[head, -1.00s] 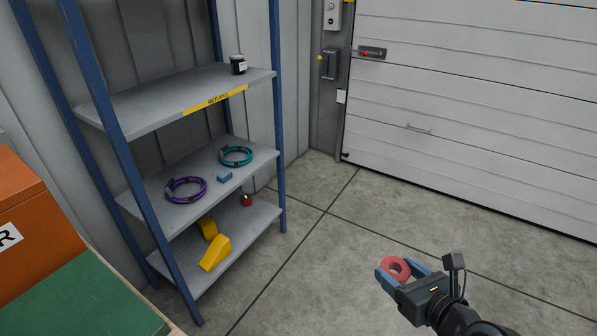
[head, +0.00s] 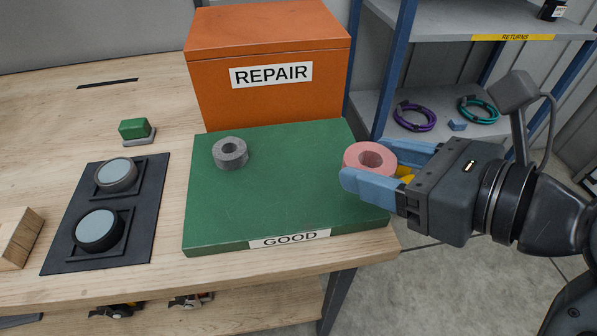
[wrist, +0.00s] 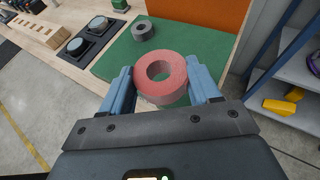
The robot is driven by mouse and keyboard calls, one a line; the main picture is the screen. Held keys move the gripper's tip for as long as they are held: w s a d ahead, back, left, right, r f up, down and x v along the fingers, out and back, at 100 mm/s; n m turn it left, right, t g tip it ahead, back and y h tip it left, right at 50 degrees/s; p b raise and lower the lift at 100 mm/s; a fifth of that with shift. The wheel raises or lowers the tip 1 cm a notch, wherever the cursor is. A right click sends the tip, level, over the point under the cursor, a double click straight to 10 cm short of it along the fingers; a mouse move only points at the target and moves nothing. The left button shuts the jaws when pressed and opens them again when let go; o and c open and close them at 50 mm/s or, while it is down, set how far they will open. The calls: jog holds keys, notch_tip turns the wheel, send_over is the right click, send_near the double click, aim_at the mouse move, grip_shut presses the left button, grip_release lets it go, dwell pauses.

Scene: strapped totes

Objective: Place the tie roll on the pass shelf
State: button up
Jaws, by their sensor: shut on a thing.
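A thick red roll (head: 366,158) with a round hole is held between the blue fingers of my gripper (head: 368,165). The gripper is shut on it. In the wrist view the roll (wrist: 161,78) sits between both fingertips (wrist: 161,85). In the head view it appears over the right edge of a green pad (head: 280,205) labelled GOOD on the wooden bench; its exact height is unclear. A similar grey roll (head: 230,153) lies on the pad's back left. No label reading PASS shows in these views.
An orange box (head: 268,55) labelled REPAIR stands behind the pad. A black tray (head: 105,215) with two round pieces and a green block (head: 134,128) lie to the left. A blue-post rack (head: 480,45) labelled RETURNS stands behind my gripper. Most of the pad is clear.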

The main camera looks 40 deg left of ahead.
send_over(311, 188)
notch_tip(311, 188, down, 6)
jog(key=shift+f+b, duration=0.2)
jog(key=shift+b, duration=0.1)
jog(key=shift+f, duration=1.95)
jog(key=o, duration=1)
jog(key=shift+f, duration=0.15)
jog(key=shift+o, duration=0.2)
jog(key=shift+d+r, duration=0.15)
jog(key=shift+r, duration=0.1)
jog(key=v, duration=1.1)
jog(key=shift+d, duration=0.3)
jog(key=shift+s+r, duration=0.1)
